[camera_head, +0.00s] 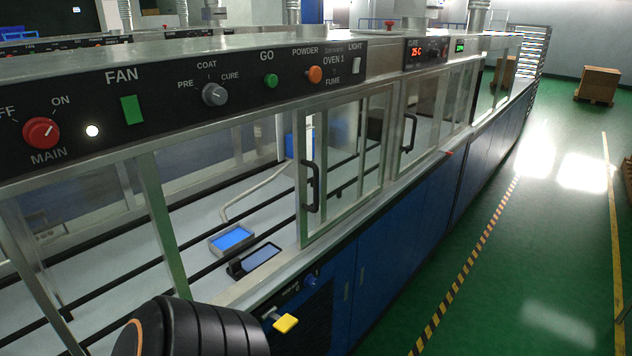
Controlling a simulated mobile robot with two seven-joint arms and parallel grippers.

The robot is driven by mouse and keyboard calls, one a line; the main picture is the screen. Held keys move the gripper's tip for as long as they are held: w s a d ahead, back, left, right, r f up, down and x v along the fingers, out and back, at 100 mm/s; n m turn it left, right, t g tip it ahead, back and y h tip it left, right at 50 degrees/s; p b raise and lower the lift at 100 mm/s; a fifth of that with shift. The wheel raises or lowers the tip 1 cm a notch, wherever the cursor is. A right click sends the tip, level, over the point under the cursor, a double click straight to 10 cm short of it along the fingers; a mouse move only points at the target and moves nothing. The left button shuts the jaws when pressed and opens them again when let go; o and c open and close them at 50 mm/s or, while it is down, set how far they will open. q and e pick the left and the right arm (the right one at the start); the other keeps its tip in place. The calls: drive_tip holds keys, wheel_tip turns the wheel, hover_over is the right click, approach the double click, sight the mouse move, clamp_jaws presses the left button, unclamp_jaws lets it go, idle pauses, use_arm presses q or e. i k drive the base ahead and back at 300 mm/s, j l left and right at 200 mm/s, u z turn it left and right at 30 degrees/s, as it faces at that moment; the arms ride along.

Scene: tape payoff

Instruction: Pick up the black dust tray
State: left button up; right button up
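A small black tray (238,270) with a grey-blue inner face, which looks like the black dust tray, sits at the front edge of the booth opening. It is just in front of a pale-rimmed tray with a bright blue inside (232,238), and I cannot tell if they touch. A black, ribbed, rounded part with an orange ring, likely my own arm, fills the bottom left of the view, nearer than the tray and apart from it in the picture. Neither of my grippers shows.
The booth's control panel (235,92) overhangs the opening. A framed glass door with a black handle (312,187) stands right of the tray. A yellow knob (286,323) sticks out from the front below. Green floor (520,265) is clear at the right.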

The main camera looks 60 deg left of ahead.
sight(238, 267)
drive_tip(key=u, duration=2.45)
